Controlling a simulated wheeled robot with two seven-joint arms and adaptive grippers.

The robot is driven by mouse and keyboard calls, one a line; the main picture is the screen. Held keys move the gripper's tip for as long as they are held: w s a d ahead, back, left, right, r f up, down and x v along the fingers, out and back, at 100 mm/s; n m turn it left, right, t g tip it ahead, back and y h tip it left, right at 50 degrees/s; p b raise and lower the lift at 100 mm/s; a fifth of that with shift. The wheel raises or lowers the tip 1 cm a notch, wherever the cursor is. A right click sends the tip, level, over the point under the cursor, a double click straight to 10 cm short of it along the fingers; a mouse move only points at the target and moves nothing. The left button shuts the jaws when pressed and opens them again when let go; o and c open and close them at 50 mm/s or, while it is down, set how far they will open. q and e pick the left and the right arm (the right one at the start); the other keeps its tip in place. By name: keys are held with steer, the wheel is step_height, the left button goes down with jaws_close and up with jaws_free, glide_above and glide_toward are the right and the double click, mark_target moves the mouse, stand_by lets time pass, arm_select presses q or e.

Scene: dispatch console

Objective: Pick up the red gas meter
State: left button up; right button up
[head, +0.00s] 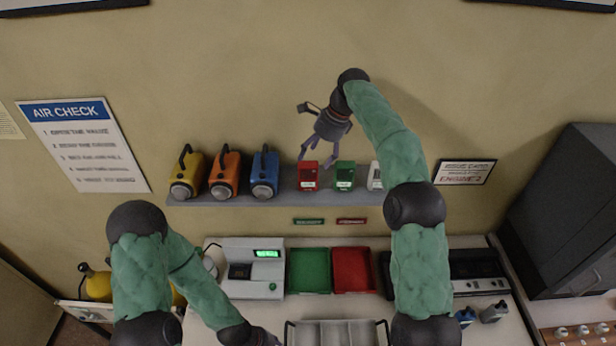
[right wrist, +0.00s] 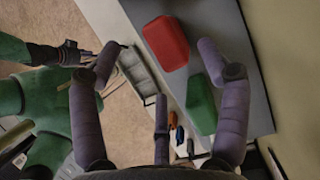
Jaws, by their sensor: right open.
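The red gas meter (head: 307,177) stands on the wall shelf, left of a green meter (head: 344,175). A pale meter (head: 375,176) stands farther right, partly hidden by my right arm. My right gripper (head: 317,158) is open and empty, pointing down just above the red meter. In the right wrist view the red meter (right wrist: 165,43) lies ahead between the spread fingers, and the green meter (right wrist: 201,104) is beside the right finger. My left gripper (head: 262,338) is at the bottom edge of the head view, cut off; its jaws are unclear.
Yellow, orange and blue lamps (head: 223,176) stand on the left part of the shelf (head: 330,198). Below are a green tray (head: 308,270), a red tray (head: 352,270), a grey divided tray (head: 335,333) and a console with a green display (head: 252,268). A dark cabinet (head: 570,215) is at right.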

mark_target(309, 165)
steer(key=shift+x, duration=2.75)
steer(key=shift+c, duration=0.3)
steer(key=c, duration=1.4)
